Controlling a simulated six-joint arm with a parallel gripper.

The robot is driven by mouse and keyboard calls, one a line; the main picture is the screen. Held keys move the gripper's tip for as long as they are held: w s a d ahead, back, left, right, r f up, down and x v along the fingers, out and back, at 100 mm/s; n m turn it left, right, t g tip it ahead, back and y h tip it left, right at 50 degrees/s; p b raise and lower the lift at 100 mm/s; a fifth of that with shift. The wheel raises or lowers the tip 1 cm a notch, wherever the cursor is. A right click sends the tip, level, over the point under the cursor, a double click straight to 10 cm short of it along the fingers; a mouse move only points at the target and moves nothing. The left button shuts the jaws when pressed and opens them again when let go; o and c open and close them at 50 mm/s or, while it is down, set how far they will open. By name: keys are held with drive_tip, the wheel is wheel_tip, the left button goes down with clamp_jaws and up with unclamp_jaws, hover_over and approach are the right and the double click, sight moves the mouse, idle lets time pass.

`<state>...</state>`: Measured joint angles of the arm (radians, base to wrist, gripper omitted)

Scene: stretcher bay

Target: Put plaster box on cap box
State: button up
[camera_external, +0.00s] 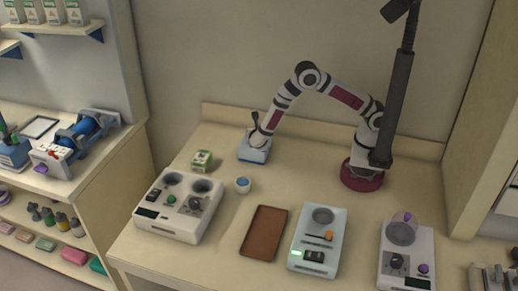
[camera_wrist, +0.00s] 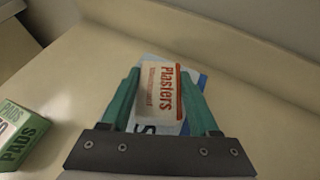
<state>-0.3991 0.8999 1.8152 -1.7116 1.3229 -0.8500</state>
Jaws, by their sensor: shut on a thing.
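The plaster box (camera_wrist: 160,92), white with red "Plasters" lettering, is between the two teal fingers of my gripper (camera_wrist: 161,76) in the wrist view. My gripper is shut on it. Behind and below it lies the cap box (camera_wrist: 195,76), white and blue, with only its edges and part of a letter showing. In the external view the cap box (camera_external: 252,153) stands on the bench near the back wall, with my gripper (camera_external: 258,138) right over it. The plaster box is hard to make out there. I cannot tell whether the two boxes touch.
A green-and-white pads box (camera_external: 201,160) stands left of the cap box; it also shows in the wrist view (camera_wrist: 22,134). A small round pot (camera_external: 243,185), a brown tray (camera_external: 264,232) and several white devices stand nearer the front. The bench right of the cap box is clear.

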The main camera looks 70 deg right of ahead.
drive_tip(key=shift+f, duration=0.1)
drive_tip(key=o, duration=1.3)
drive_tip(key=shift+o, duration=0.2)
